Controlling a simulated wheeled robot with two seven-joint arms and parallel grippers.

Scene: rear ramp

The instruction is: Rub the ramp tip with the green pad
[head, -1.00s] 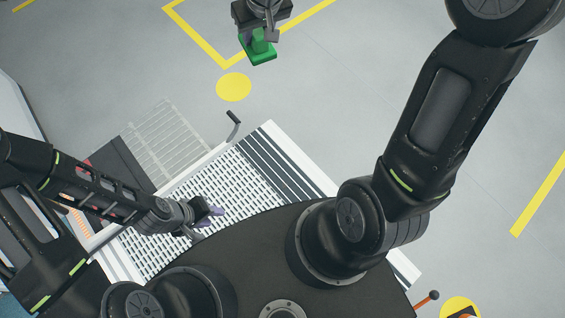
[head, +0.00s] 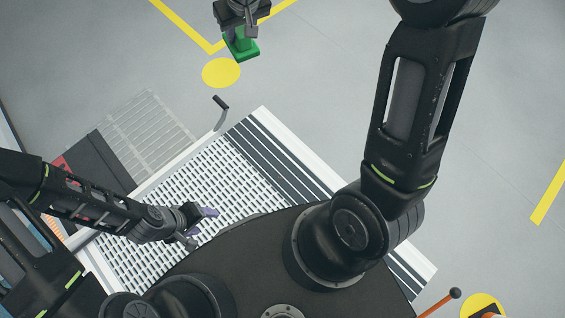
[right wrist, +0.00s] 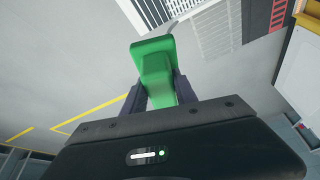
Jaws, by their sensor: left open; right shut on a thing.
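The ramp (head: 231,180) is a white slatted platform with a band of dark stripes (head: 285,155) along its edge, partly hidden by my round base. My right gripper (head: 243,33) is shut on the green pad (head: 241,47), above the floor beyond the ramp, well apart from it. In the right wrist view the green pad (right wrist: 154,55) sits with its narrow grip between the fingers and its wide flat end outward. My left gripper (head: 203,225) has purple fingertips; it is open and empty over the ramp's slats.
A black-gripped lever (head: 220,108) stands by the ramp's far corner. A pale slatted panel (head: 150,130) and a dark panel (head: 100,160) lie left. A black-knobbed orange lever (head: 454,293) is lower right. Grey floor with a yellow circle (head: 221,72) and lines is open beyond.

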